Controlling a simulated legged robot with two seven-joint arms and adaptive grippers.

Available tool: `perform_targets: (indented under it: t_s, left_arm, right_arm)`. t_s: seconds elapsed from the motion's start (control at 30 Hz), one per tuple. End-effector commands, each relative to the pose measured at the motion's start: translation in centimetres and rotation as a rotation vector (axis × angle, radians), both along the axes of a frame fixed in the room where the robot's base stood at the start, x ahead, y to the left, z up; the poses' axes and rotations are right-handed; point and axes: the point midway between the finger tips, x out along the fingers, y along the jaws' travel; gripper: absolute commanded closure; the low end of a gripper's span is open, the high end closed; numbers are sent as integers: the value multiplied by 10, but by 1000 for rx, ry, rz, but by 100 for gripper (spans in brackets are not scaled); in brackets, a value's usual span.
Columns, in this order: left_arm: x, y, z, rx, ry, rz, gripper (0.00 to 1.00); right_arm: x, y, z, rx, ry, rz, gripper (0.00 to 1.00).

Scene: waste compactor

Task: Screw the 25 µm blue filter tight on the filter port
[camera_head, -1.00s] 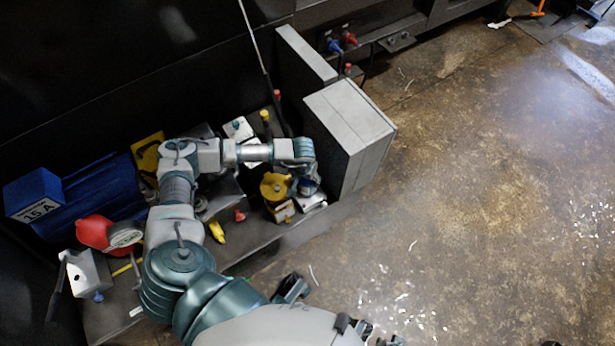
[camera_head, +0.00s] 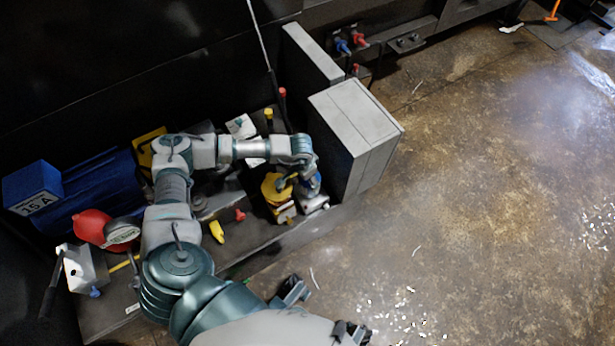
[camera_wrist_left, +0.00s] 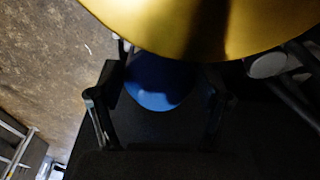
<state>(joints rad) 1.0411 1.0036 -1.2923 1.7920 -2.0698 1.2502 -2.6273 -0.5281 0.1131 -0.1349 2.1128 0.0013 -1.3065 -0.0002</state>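The blue filter (camera_head: 312,185) is at the right end of the machine deck, beside the grey box and partly hidden by my left wrist. My left gripper (camera_head: 309,187) is at the filter. In the left wrist view the blue filter (camera_wrist_left: 160,82) sits between the two fingers of my left gripper (camera_wrist_left: 162,85), which look closed against its sides. A large yellow round part (camera_wrist_left: 205,25) covers the filter's upper side in that view. The filter port is hidden, so I cannot tell how the filter sits on it.
A yellow-topped unit (camera_head: 275,187) stands just left of the filter. A tall grey box (camera_head: 357,125) rises close on the right. A blue motor (camera_head: 95,195), a red gauge part (camera_head: 92,227) and a yellow piece (camera_head: 217,231) lie left. Open floor (camera_head: 480,200) is at right.

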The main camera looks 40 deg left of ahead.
Motion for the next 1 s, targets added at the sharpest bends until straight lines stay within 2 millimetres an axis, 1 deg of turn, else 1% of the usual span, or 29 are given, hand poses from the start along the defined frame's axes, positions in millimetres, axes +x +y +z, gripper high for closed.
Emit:
perform_targets:
  t_s: [0.03,0.07,0.1,0.57,0.67,0.8,1.0]
  left_arm:
    - [2,-1,2,-2,-5,0,11]
    - [2,-1,2,-2,-5,0,3]
    - [1,-1,1,-2,-4,0,0]
    - [1,-1,0,-1,1,22,0]
    - [3,-2,1,-1,2,141,0]
    - [10,-3,1,-1,1,353,0]
    - [12,-3,1,0,2,503,0]
  right_arm:
    - [0,0,0,0,0,0,60]
    - [0,0,0,0,0,0,60]
    - [0,0,0,0,0,0,60]
    - [0,0,1,0,-1,0,60]
    - [2,0,5,0,-5,0,60]
    - [4,0,9,0,-9,0,60]
    - [5,0,13,-1,-13,0,60]
